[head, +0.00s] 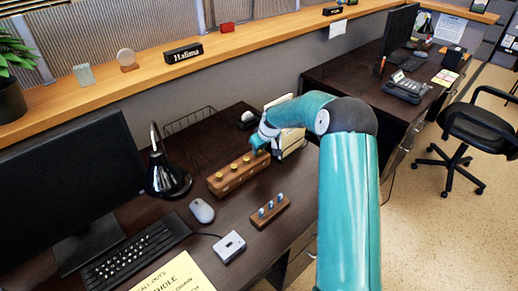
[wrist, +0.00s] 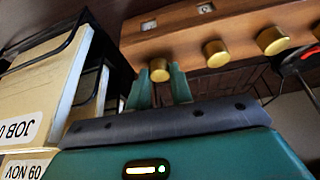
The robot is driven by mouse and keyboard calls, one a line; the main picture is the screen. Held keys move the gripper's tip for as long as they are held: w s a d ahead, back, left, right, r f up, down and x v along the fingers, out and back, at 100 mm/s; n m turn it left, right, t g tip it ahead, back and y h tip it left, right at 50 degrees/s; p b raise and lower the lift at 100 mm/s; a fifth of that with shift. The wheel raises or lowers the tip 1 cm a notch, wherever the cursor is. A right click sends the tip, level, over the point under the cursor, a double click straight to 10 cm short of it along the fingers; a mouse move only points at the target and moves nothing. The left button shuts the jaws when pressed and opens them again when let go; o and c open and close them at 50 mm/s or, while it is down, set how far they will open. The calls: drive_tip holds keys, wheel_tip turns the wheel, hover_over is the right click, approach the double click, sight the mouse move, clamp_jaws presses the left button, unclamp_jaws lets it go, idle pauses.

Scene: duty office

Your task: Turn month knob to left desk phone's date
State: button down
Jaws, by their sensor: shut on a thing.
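A wooden block with a row of brass knobs (head: 224,187) stands on the near desk, and its face fills the upper wrist view (wrist: 185,42). My gripper (head: 259,143) is at the block's far right end. In the wrist view its green fingers (wrist: 160,82) are shut on the end knob (wrist: 159,70). The neighbouring brass knobs (wrist: 215,53) are free. Small white windows (wrist: 148,25) sit in the block, their text unreadable. I cannot tell from any label which knob is the month. A desk phone (head: 405,88) stands on the farther desk; its date is unreadable.
A lamp (head: 167,178), mouse (head: 202,211), small wooden peg holder (head: 269,213) and white box (head: 229,246) are nearby. An office chair (head: 478,130) stands at right.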

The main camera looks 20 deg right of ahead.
drive_tip(key=n+y, duration=0.1)
drive_tip(key=n, duration=0.2)
drive_tip(key=n+g+y, duration=0.1)
drive_tip(key=n, duration=0.2)
drive_tip(key=shift+w+d, duration=0.15)
drive_tip(key=shift+n+g, duration=0.3)
drive_tip(key=c, duration=1.2)
unclamp_jaws()
drive_tip(key=shift+c, duration=0.2)
drive_tip(key=v, duration=1.3)
drive_tip(key=shift+r, duration=0.4)
